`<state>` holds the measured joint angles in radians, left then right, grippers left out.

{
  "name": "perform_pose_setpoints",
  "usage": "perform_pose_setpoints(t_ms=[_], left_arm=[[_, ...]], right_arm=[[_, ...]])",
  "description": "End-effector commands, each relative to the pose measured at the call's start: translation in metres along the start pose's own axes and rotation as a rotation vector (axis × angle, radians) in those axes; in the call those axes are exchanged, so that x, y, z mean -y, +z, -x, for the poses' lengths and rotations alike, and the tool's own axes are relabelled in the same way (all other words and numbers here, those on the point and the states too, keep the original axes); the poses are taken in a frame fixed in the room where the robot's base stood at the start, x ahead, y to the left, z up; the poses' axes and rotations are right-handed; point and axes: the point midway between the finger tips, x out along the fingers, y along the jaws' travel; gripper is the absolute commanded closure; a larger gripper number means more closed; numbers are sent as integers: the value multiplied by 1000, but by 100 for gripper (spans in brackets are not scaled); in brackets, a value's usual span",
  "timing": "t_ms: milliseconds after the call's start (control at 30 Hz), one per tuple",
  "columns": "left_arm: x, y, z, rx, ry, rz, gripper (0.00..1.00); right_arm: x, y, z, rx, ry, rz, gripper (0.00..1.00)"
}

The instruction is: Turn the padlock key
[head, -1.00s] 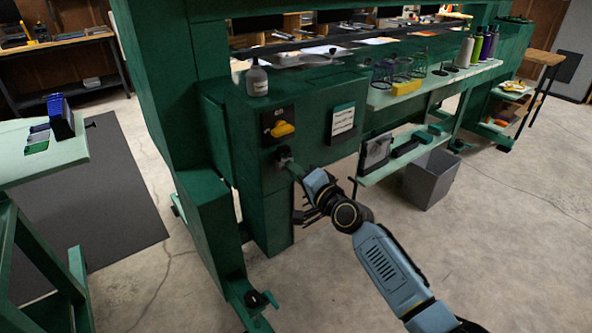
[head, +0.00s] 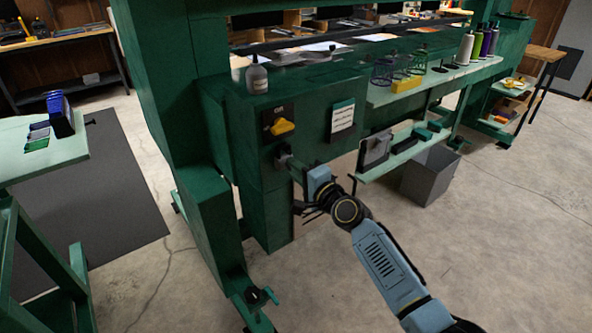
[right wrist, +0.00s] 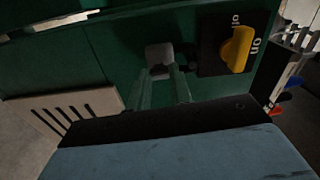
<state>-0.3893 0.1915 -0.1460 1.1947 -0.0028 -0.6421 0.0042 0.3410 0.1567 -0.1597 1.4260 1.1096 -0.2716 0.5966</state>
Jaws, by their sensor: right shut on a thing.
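A small grey padlock (head: 283,154) hangs on the front of the green machine cabinet, below the yellow switch. In the right wrist view the padlock (right wrist: 159,56) is a grey block just beyond my fingertips. My right gripper (head: 291,163) reaches it from the front right. In the right wrist view its two fingers (right wrist: 162,78) are closed in at the padlock's near side. The key is too small and too covered by the fingers to make out, so its angle cannot be told. My left gripper is in neither view.
A yellow rotary switch (head: 282,127) on a black plate sits just above the padlock, close to my fingers. A white label card (head: 342,117) is right of it. A bottle (head: 257,76) stands on the cabinet. A grey bin (head: 428,176) stands on the floor.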

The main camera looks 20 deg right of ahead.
Motion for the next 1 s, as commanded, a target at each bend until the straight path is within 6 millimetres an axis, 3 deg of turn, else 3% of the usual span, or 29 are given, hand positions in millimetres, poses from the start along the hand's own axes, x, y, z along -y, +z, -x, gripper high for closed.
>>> perform_pose_setpoints(t_ms=[33,67,233,500,667,1000], left_arm=[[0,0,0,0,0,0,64],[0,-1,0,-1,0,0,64],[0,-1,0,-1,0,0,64],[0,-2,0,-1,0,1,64],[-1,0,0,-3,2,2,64],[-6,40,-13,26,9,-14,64]], right_arm=[[0,0,0,-1,0,1,100],[0,0,0,-1,0,1,78],[0,0,0,-1,0,1,56],[0,0,1,0,0,2,56],[0,0,11,0,2,2,56],[0,0,79,0,3,2,56]])
